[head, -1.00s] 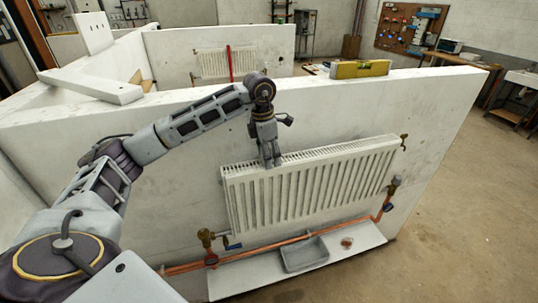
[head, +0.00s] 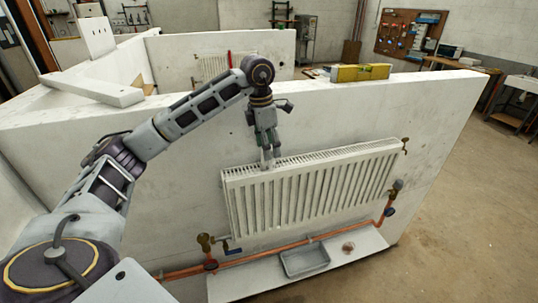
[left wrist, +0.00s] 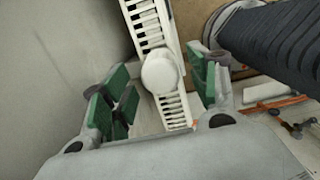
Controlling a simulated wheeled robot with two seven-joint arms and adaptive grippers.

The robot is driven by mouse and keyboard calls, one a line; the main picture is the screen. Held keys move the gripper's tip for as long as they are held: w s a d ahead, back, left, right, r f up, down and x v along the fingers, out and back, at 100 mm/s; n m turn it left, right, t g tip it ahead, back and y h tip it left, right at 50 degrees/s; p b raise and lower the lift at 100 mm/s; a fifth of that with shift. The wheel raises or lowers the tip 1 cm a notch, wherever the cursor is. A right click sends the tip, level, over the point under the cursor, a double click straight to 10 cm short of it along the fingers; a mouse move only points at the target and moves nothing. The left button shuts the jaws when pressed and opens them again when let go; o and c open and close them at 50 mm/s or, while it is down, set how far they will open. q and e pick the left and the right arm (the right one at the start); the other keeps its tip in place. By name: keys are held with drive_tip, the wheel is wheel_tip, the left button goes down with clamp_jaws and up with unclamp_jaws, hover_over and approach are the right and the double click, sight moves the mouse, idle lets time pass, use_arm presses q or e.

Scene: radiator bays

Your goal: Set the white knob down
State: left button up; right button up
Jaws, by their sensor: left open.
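The white knob (left wrist: 161,73) is a pale, rounded piece seen from above in the left wrist view. It appears at the slatted top of the white radiator (left wrist: 143,22), between my spread fingers and apart from both. My left gripper (left wrist: 165,86) is open, with green pads on each side of the knob. In the head view my left gripper (head: 269,156) points down at the top edge of the radiator (head: 310,190). I cannot make out the knob there. My right gripper is not in view.
A yellow spirit level (head: 361,72) lies on top of the white wall (head: 440,100). Below the radiator are brass valves, a copper pipe (head: 270,245) and a ledge with a grey tray (head: 305,261) and a small copper-coloured item (head: 348,247). The floor at right is clear.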

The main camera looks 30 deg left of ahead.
use_arm(q)
drive_tip(key=shift+s+a+r, duration=0.15)
drive_tip(key=shift+s+r, duration=0.05)
drive_tip(key=shift+r, duration=1.6)
drive_tip(key=shift+s+a+r, duration=0.1)
drive_tip(key=shift+s+r, duration=0.05)
drive_tip(key=shift+r, duration=1.65)
